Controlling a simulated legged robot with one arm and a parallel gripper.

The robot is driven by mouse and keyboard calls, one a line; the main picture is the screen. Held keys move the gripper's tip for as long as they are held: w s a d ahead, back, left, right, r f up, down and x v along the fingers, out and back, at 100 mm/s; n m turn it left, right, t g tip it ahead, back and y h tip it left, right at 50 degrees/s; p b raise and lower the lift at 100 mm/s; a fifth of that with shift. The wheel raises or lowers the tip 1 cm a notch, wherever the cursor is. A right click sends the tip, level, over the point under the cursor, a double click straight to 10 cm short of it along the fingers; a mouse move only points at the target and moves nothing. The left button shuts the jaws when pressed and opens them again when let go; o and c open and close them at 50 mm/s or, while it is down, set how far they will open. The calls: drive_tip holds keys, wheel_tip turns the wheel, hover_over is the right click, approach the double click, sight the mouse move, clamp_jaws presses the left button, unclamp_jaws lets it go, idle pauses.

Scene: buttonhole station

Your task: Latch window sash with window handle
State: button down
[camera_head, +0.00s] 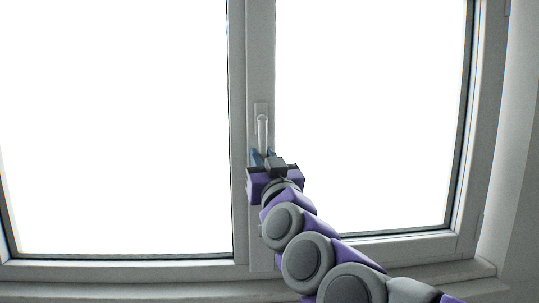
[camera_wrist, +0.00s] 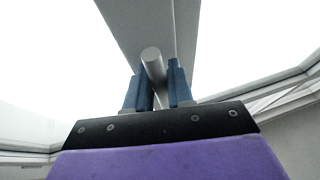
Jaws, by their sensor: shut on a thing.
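The window handle (camera_head: 262,132) is a light grey lever on a narrow plate on the middle upright of the window. It hangs about straight down in the head view. My gripper (camera_head: 263,156) is at its lower part, in front of the upright. In the wrist view the handle (camera_wrist: 151,56) shows as a grey rod between the two blue fingers of my gripper (camera_wrist: 157,70), which is shut on it. The right window sash (camera_head: 262,60) looks in line with the frame; I cannot tell whether a small gap is left. My gripper hides the handle's lower end.
A left pane (camera_head: 115,120) and a right pane (camera_head: 360,110) show bright white. The window sill (camera_head: 130,289) runs along the bottom. A wall (camera_head: 522,150) stands at the right edge. The space in front of the left pane is free.

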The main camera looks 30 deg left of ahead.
drive_tip(key=shift+r+m, duration=0.15)
drive_tip(key=shift+m, duration=0.25)
drive_tip(key=c, duration=1.3)
unclamp_jaws()
drive_tip(key=shift+o, duration=1.1)
drive_tip(key=shift+a, duration=0.3)
drive_tip(key=shift+d, duration=0.15)
drive_tip(key=p+v, duration=0.1)
drive_tip(key=v, duration=1.6)
drive_tip(key=shift+f, duration=0.35)
drive_tip(key=shift+f, duration=0.15)
